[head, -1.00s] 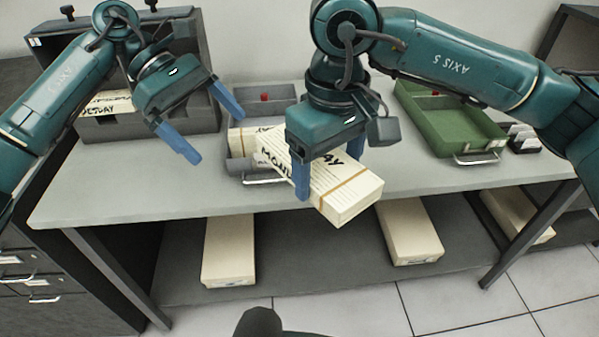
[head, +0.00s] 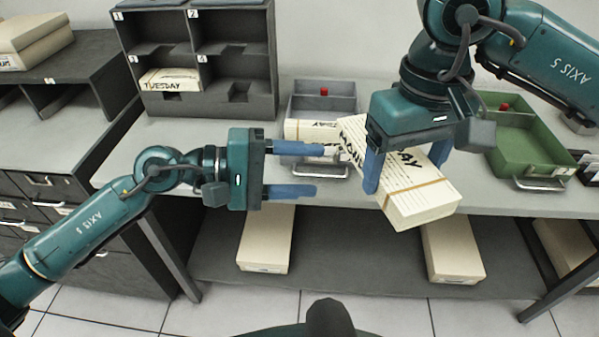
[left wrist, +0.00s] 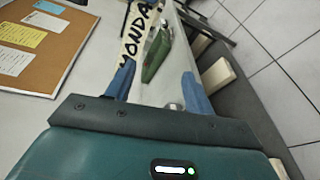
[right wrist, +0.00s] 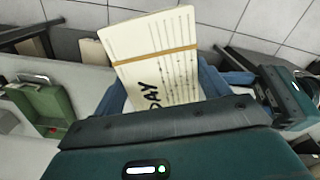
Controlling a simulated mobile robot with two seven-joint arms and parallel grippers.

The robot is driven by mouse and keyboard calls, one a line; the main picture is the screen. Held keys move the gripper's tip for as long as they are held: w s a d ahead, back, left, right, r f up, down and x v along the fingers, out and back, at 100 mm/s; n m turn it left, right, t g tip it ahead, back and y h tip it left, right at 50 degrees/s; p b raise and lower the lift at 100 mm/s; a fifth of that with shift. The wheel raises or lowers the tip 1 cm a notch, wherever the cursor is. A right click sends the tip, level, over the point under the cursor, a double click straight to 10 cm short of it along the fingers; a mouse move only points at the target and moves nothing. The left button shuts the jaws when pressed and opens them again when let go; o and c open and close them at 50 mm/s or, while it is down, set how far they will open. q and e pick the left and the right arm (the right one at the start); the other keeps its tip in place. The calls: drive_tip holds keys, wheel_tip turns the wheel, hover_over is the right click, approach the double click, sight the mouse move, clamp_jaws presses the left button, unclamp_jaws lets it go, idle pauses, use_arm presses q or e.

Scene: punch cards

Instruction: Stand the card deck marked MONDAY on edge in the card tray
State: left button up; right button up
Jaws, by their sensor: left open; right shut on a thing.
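The MONDAY deck (head: 425,203) is a cream card block with a tan band and black lettering, tilted above the table's front edge. My right gripper (head: 405,172) is shut on it from above; the right wrist view shows the deck (right wrist: 155,55) between the fingers, lettering partly hidden. My left gripper (head: 318,169) is open, fingers pointing at the deck's left end. The left wrist view shows the MONDAY lettering (left wrist: 138,32) beyond its fingers. A grey tray (head: 345,105) with a red knob stands behind, with another cream deck (head: 308,130) in it. A green tray (head: 500,135) stands right.
A dark pigeonhole rack (head: 195,50) at the back left holds a TUESDAY deck (head: 170,79). Cream boxes (head: 265,240) lie on the shelf below. Drawers stand at left. Bare tabletop (head: 220,125) lies between rack and grey tray.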

use_arm(q)
drive_tip(key=s+r+m+t+h, duration=0.1)
drive_tip(key=s+r+m+t, duration=0.1)
drive_tip(key=s+r, duration=0.15)
drive_tip(key=x, duration=1.2)
drive_tip(key=shift+s+d+f, duration=0.1)
drive_tip(key=shift+s+f, duration=0.15)
drive_tip(key=c, duration=0.6)
drive_tip(key=shift+f+n, duration=0.25)
drive_tip(key=shift+n, duration=0.05)
clamp_jaws()
use_arm(e)
drive_tip(key=shift+r, duration=0.15)
drive_tip(key=o, duration=1)
use_arm(q)
drive_tip(key=shift+r, duration=0.25)
use_arm(e)
drive_tip(key=o, duration=0.4)
drive_tip(key=shift+o, duration=0.2)
